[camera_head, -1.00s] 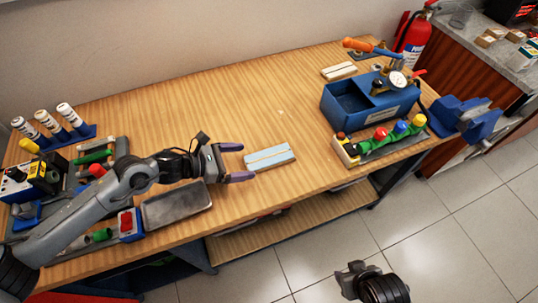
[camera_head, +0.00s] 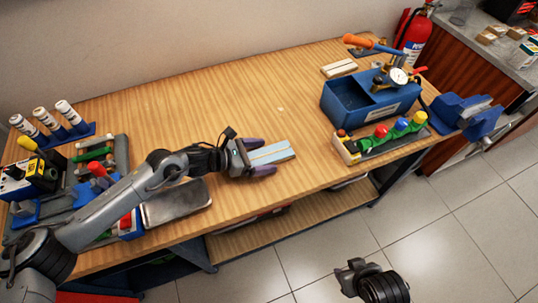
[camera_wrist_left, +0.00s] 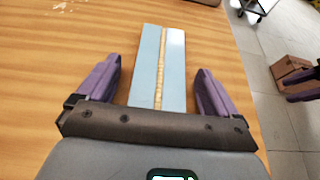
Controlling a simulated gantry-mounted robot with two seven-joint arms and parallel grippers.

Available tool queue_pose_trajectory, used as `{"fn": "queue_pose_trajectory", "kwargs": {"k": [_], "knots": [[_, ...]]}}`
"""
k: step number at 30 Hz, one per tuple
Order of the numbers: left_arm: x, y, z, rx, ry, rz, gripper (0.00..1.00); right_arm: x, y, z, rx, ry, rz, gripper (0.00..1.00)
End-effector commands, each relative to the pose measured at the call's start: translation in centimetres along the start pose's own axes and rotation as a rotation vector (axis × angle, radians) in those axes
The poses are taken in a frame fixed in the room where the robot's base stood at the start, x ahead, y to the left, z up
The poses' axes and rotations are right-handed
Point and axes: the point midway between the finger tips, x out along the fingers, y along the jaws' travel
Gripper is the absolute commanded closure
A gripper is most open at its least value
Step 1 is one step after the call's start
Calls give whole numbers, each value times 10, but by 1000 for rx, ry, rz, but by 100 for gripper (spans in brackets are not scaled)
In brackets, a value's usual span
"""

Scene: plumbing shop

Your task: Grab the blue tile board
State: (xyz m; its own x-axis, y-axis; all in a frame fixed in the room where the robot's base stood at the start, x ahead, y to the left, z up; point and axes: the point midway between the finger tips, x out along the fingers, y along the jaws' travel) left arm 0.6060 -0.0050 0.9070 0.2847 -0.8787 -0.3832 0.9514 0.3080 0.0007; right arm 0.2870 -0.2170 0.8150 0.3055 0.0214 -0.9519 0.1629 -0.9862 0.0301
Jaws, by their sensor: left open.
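The blue tile board (camera_head: 272,152) is a light-blue slab with a tan strip along its middle, lying flat on the wooden workbench. It also shows in the left wrist view (camera_wrist_left: 174,62), its near end between the fingers. My left gripper (camera_head: 262,157) is open, with its purple fingers on either side of the board's left end. In the left wrist view the left gripper (camera_wrist_left: 158,88) shows a gap between each finger and the board. Part of my right arm's end shows at the bottom of the head view above the floor; its fingers cannot be made out clearly.
A grey metal tray (camera_head: 176,204) lies beside my left arm. A blue pump box (camera_head: 370,100) and a rack of coloured valves (camera_head: 382,138) stand to the right. A cream tile board (camera_head: 339,68) lies further back. The bench middle is clear.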

Motion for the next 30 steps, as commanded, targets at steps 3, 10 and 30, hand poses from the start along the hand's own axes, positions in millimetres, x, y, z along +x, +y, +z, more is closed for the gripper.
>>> {"fn": "queue_pose_trajectory", "kwargs": {"k": [3, 10, 30], "knots": [[0, 0, 0, 0, 0, 0, 19, 0, 0, 0, 1, 1, -1, 57], [0, 0, 0, 0, 0, 0, 54, 0, 0, 0, 1, 1, -1, 57], [-14, 0, 35, 4, -4, 0, 70, -4, 2, -1, -9, -1, 7, 57]]}}
